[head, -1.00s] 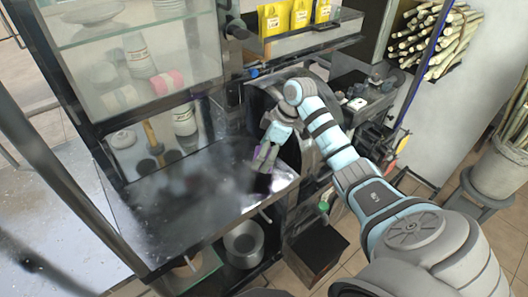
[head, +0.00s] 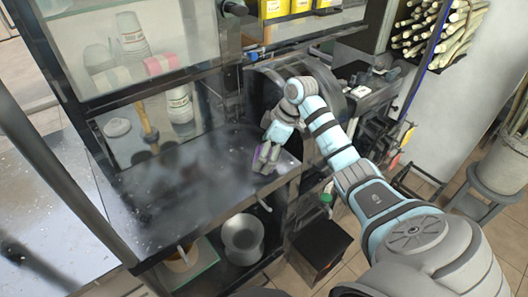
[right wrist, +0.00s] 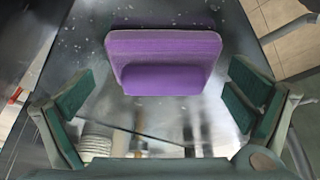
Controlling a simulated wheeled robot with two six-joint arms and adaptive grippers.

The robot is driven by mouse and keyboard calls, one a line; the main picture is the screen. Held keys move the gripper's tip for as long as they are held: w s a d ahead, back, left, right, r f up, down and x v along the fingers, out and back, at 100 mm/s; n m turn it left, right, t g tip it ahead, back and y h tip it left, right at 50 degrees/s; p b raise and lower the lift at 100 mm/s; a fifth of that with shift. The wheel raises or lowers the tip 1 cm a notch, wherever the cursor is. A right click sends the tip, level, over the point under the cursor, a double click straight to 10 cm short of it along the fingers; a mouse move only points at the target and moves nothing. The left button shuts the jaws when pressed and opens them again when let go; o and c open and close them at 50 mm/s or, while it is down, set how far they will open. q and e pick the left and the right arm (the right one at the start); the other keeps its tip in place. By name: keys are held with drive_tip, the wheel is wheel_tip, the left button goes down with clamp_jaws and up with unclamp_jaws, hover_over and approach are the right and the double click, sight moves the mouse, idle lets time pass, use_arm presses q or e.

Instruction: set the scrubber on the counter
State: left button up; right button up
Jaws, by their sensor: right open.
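The purple scrubber (right wrist: 162,62) shows in the right wrist view, a flat block with a raised grip, over the dark speckled counter (right wrist: 65,50). It appears to rest on the counter. My right gripper (right wrist: 165,95) is open, its green-padded fingers on either side with gaps between them and the scrubber. In the head view, my right gripper (head: 266,160) is at the right end of the counter (head: 190,185), close to its surface. It mostly hides the scrubber, leaving only a purple sliver (head: 256,153). My left gripper is not in view.
A wooden-handled tool (head: 149,128) and a white bottle (head: 179,104) stand at the counter's back. A glass case (head: 150,45) is above. A metal pot (head: 243,238) sits on the shelf below. The counter's middle is clear.

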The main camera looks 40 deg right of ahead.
drive_tip(key=p+v, duration=0.1)
drive_tip(key=v, duration=1.1)
drive_tip(key=shift+w, duration=0.1)
